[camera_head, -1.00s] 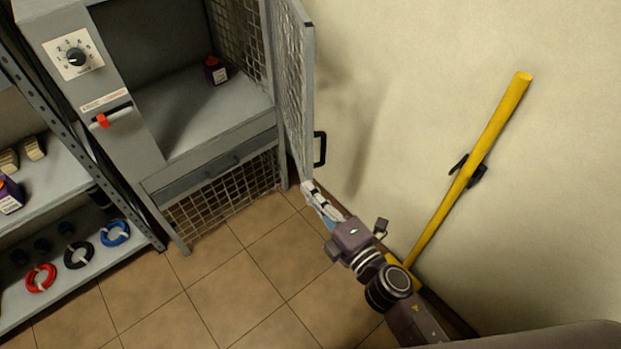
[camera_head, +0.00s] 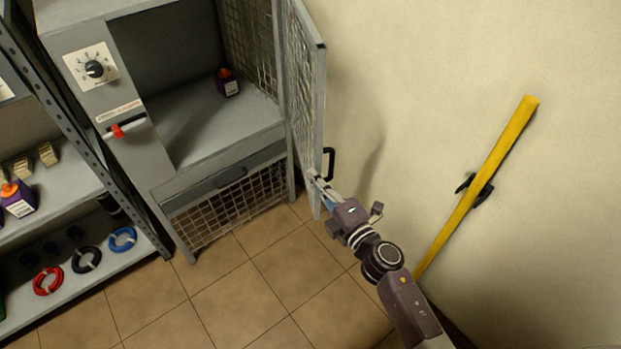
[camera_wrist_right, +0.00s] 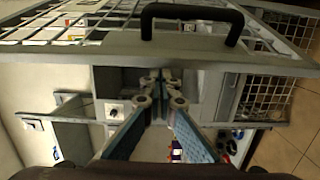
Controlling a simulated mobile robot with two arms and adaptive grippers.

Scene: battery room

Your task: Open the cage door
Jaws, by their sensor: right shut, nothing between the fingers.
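The cage door (camera_head: 306,100) is a grey-framed mesh panel, swung open from the right side of the grey cabinet (camera_head: 228,150). Its black handle (camera_head: 329,163) is on the face toward the wall, and the handle also shows at the top of the right wrist view (camera_wrist_right: 190,14). My right gripper (camera_head: 316,180) is shut and empty, its fingertips close to the door's free edge just below the handle; I cannot tell whether they touch. The right wrist view shows its fingertips (camera_wrist_right: 160,76) together near the door frame. My left gripper is not in view.
A purple battery (camera_head: 228,83) sits inside the cabinet. A red-handled switch (camera_head: 118,130) and a dial (camera_head: 94,69) are on its front panel. Shelving (camera_head: 75,190) with cable coils stands at left. A yellow pole (camera_head: 480,185) is on the right wall. Tiled floor in front is clear.

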